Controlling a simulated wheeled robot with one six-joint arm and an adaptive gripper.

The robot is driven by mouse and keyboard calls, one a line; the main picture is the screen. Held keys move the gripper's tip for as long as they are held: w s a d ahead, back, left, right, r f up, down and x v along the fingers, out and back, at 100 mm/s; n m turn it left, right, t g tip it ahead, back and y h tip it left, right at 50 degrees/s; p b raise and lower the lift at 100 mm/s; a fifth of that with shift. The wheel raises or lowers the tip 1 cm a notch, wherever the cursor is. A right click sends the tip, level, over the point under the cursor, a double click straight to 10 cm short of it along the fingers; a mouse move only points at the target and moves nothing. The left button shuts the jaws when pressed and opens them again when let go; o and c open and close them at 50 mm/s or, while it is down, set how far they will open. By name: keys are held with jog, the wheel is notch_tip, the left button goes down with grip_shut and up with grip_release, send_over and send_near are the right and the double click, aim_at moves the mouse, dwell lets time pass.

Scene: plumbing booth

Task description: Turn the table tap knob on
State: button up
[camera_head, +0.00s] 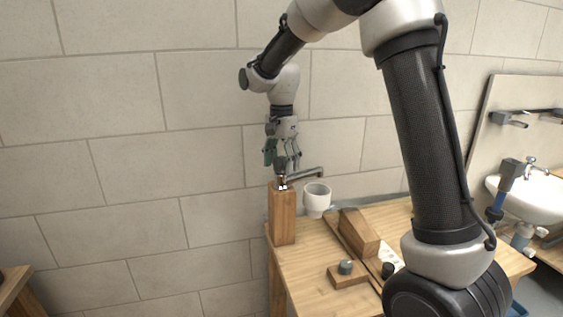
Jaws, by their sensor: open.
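The table tap is a grey metal spout (306,174) on top of an upright wooden post (283,218) at the table's back left corner. My gripper (284,176) points down right over the top of the post, at the base of the spout. It is open, with its fingers around or just above the tap's top. The knob is mostly hidden by the fingers, and I cannot tell whether they touch it.
A white cup (317,200) stands under the spout end. A wooden block (359,232), a small wooden base with a grey knob (345,267) and a dark cylinder (388,269) are on the wooden table (310,262). A white sink (535,196) is at the right.

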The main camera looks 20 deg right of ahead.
jog(key=c, duration=1)
jog(key=shift+c, duration=0.2)
jog(key=shift+n, duration=0.3)
jog(key=n, duration=0.3)
jog(key=shift+n, duration=0.3)
jog(key=n, duration=0.3)
jog(key=shift+n, duration=0.3)
jog(key=n, duration=0.3)
jog(key=shift+n, duration=2.2)
